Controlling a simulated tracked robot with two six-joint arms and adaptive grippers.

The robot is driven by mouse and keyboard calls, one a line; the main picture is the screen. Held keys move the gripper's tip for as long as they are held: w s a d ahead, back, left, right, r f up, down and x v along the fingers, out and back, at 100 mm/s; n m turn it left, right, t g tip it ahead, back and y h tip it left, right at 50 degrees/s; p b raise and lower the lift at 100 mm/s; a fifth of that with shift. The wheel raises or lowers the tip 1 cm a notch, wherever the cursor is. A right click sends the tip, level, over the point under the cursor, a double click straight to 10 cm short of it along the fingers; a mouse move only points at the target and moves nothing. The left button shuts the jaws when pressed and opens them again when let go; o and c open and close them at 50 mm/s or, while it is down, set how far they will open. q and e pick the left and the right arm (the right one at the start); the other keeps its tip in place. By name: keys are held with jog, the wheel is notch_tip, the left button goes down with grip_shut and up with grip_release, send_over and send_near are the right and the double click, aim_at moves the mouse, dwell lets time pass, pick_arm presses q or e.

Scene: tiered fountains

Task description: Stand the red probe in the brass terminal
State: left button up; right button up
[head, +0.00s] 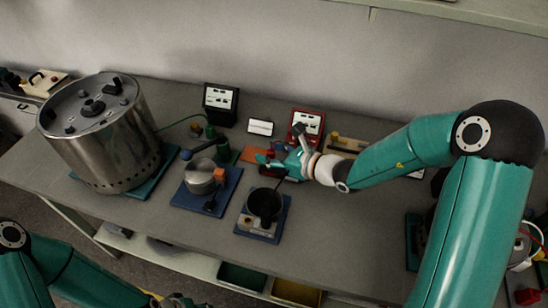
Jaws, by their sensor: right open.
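My right gripper (272,164) reaches in from the right, low over the middle of the bench beside an orange-red flat piece (252,154). Its jaws are open; they look small and dark, and I see nothing held between them. I cannot make out the red probe for certain; it may be hidden by the gripper or too small to tell. The brass terminal is not clear either; a yellowish block (348,144) lies behind my right wrist. My left arm is at the lower left, and its gripper (176,300) only partly shows at the bottom edge.
A large steel drum (105,150) stands on the left of the bench (190,248). A small pot on a blue base (201,172) and a black cup (265,204) stand nearer the middle. A black meter (220,104) and a red meter (308,122) stand at the back.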

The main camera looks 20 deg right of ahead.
grip_shut()
jog(key=shift+r, duration=0.15)
dwell(0.4)
